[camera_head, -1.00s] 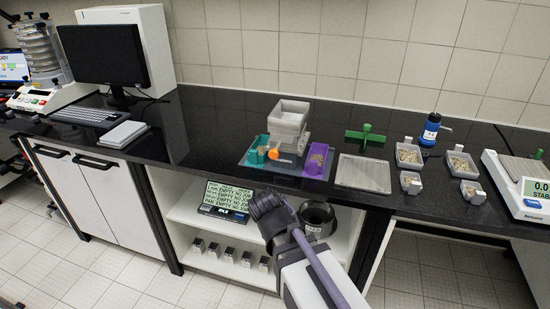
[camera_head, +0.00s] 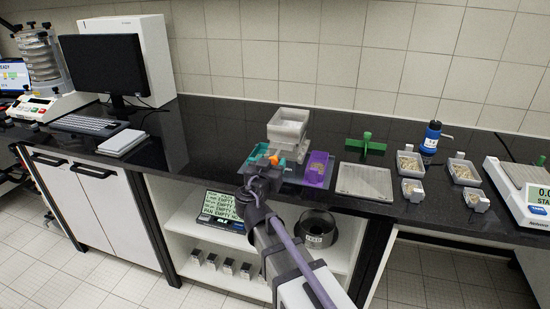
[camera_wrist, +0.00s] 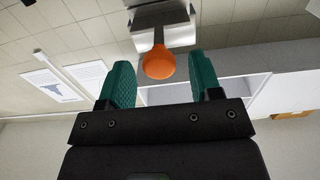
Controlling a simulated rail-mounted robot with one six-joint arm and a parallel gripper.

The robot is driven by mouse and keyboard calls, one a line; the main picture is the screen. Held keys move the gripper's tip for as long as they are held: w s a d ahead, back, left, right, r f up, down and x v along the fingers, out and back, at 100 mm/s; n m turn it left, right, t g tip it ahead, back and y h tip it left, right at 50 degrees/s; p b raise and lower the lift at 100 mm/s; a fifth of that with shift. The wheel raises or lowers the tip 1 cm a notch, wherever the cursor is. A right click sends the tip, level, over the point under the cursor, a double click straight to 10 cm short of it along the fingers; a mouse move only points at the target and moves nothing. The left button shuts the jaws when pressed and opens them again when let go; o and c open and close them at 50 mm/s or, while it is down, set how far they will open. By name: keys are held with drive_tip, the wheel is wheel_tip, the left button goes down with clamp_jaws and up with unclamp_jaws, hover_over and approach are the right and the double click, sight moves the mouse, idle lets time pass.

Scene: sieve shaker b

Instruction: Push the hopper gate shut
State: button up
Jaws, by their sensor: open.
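The hopper (camera_head: 289,122) is a grey open-topped box on a stand on the black bench in the head view. Its gate handle ends in an orange knob (camera_head: 273,159), just above and beyond my gripper (camera_head: 262,166). In the wrist view the orange knob (camera_wrist: 159,62) hangs from a grey metal part (camera_wrist: 160,28), likely the gate. My gripper (camera_wrist: 157,88) is open, with a teal finger on each side of the knob's line. The knob lies just ahead of the fingertips, and I cannot tell whether anything touches. How far the gate stands open is not clear.
Open bench lies left of the hopper.

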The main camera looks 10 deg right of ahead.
sight(275, 156)
drive_tip(key=x, duration=0.3)
drive_tip(key=shift+w+d, duration=0.2)
drive_tip(key=shift+w, duration=0.15)
drive_tip(key=shift+c, duration=0.2)
clamp_jaws()
